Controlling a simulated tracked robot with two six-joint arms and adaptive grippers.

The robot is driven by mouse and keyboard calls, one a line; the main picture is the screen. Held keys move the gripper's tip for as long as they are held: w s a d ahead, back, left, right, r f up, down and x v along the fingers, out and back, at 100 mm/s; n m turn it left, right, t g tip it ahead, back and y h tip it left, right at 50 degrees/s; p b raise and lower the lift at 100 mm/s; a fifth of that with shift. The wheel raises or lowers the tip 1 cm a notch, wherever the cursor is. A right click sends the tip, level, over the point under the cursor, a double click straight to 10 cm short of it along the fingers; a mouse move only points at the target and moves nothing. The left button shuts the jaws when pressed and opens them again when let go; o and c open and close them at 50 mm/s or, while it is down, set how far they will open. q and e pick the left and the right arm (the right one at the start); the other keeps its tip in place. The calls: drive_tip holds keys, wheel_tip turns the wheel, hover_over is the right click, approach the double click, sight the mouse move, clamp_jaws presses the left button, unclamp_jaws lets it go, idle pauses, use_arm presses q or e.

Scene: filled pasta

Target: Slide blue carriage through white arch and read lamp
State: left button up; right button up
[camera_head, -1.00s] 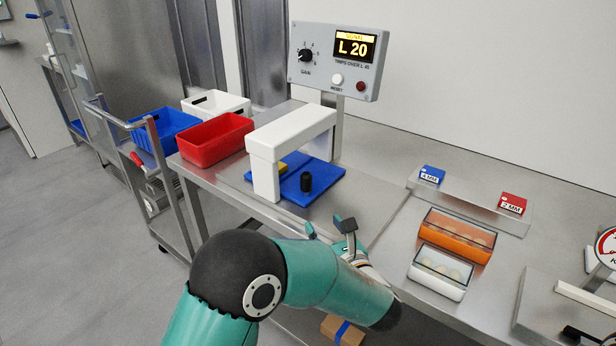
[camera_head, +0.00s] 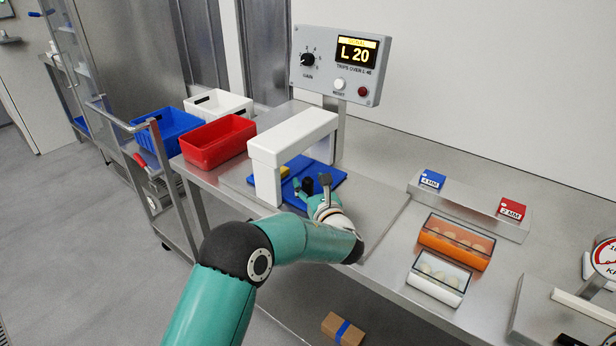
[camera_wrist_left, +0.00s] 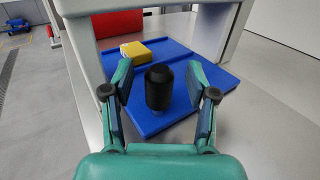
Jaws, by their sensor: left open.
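The blue carriage (camera_head: 335,175) is a flat blue plate lying partly under the white arch (camera_head: 292,143). It also shows in the left wrist view (camera_wrist_left: 203,78), with a black upright knob (camera_wrist_left: 159,87) and a yellow block (camera_wrist_left: 136,50) on it. My left gripper (camera_head: 314,185) is open at the knob. In the left wrist view its fingers (camera_wrist_left: 159,95) stand on either side of the knob, with gaps. The lamp unit (camera_head: 338,64) is a grey box behind the arch. Its lit display (camera_head: 356,52) reads "L 20". My right gripper is not in view.
A red bin (camera_head: 217,140), a blue bin (camera_head: 167,131) and a white bin (camera_head: 218,104) stand left of the arch. An orange container (camera_head: 456,243) and a white container (camera_head: 438,279) lie to the right. The bench between is clear.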

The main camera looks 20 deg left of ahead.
use_arm(q)
drive_tip(key=shift+x, duration=0.85)
clamp_jaws()
